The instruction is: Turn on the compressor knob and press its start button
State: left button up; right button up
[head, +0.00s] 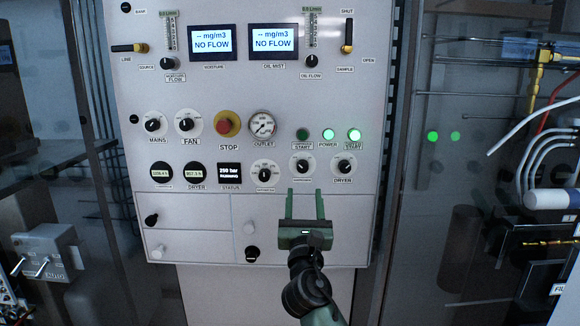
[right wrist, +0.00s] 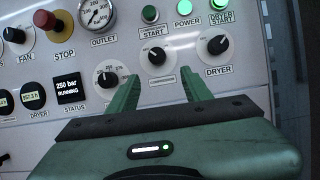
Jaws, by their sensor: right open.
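The compressor knob (head: 302,166) is a small black dial on a white disc, in the lower row of the panel. It also shows in the right wrist view (right wrist: 156,56), just beyond my fingertips. My left gripper is not in view.
The dryer knob (head: 344,166) and pressure dial (head: 265,174) flank the compressor knob closely. The power light (head: 328,135) and dryer start button (head: 354,135) glow green. The red stop button (head: 227,125) is to the left. The status screen (head: 229,173) reads 250 bar, running.

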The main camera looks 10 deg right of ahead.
aim_at(303, 169)
jog(key=x, duration=0.2)
jog(key=r+x, duration=0.1)
jog(key=x, duration=0.1)
jog(key=p+x, duration=0.1)
jog(key=x, duration=0.1)
jog(key=shift+a+r, duration=0.2)
jog(key=shift+r, duration=0.1)
jog(key=shift+w+d+r, duration=0.2)
jog(key=shift+w, duration=0.45)
grip_shut()
